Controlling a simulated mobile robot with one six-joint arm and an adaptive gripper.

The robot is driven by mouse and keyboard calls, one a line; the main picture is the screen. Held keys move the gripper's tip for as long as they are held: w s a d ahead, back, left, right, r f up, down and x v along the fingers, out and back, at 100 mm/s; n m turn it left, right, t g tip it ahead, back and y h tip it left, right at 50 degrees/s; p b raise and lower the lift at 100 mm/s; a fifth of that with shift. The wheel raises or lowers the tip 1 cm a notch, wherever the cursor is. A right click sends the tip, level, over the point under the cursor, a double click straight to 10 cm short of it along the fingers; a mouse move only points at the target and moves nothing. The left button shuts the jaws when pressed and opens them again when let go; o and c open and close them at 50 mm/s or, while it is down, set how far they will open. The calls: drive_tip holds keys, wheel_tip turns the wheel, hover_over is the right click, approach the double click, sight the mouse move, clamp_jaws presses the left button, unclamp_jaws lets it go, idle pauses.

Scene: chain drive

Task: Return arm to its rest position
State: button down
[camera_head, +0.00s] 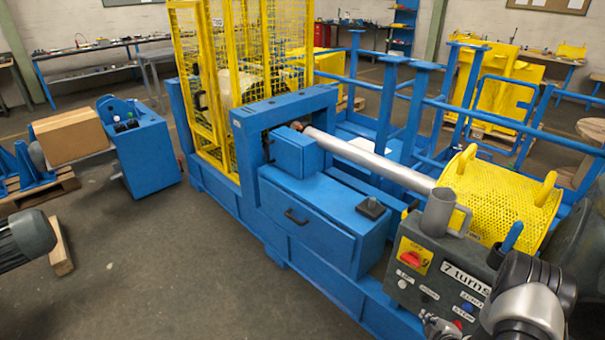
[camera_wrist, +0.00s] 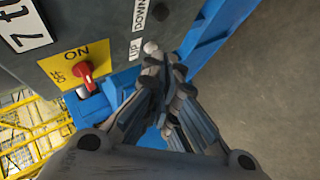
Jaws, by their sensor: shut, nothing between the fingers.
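My gripper (camera_wrist: 163,62) is shut and empty in the wrist view. Its fingertips are close to a pale round button (camera_wrist: 150,47) beside the UP and DOWN labels on the grey control box (camera_wrist: 100,35). I cannot tell whether they touch it. A red rotary switch (camera_wrist: 86,74) on a yellow ON/OFF plate is left of the fingers. In the head view my gripper (camera_head: 431,322) is at the lower right, in front of the control box (camera_head: 405,290), partly hidden by my arm. The box carries a "7 turns" label, the red switch (camera_head: 412,259) and several buttons.
A grey mug (camera_head: 438,212) stands on the control box. Behind it are a yellow perforated guard (camera_head: 497,205) and a long metal shaft (camera_head: 365,157). The blue machine frame (camera_head: 330,225) fills the middle. Open floor (camera_head: 190,270) lies to the left.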

drive_tip(key=w+a+r+m+g, duration=0.1)
drive_tip(key=w+r, duration=0.2)
drive_tip(key=r, duration=0.6)
drive_tip(key=w+a+r+m+g, duration=0.1)
drive_tip(key=w+a+r, duration=0.1)
drive_tip(key=r, duration=0.7)
drive_tip(key=s+a+r+m+g, duration=0.1)
drive_tip(key=s+a+r+m, duration=0.1)
drive_tip(key=a+r, duration=0.35)
drive_tip(key=s+a+r+m, duration=0.2)
drive_tip(key=r, duration=0.7)
drive_tip(key=s+a+r+m+g, duration=0.2)
drive_tip(key=s+a+r+m, duration=0.1)
drive_tip(key=s+a+r, duration=0.9)
drive_tip(key=s+a+m+g+y, duration=0.1)
drive_tip(key=s+a, duration=0.5)
drive_tip(key=s, duration=1)
drive_tip(key=shift+a+f+m+y, duration=0.2)
drive_tip(key=shift+m+y, duration=0.3)
drive_tip(key=shift+m, duration=0.3)
drive_tip(key=shift+s+d, duration=0.1)
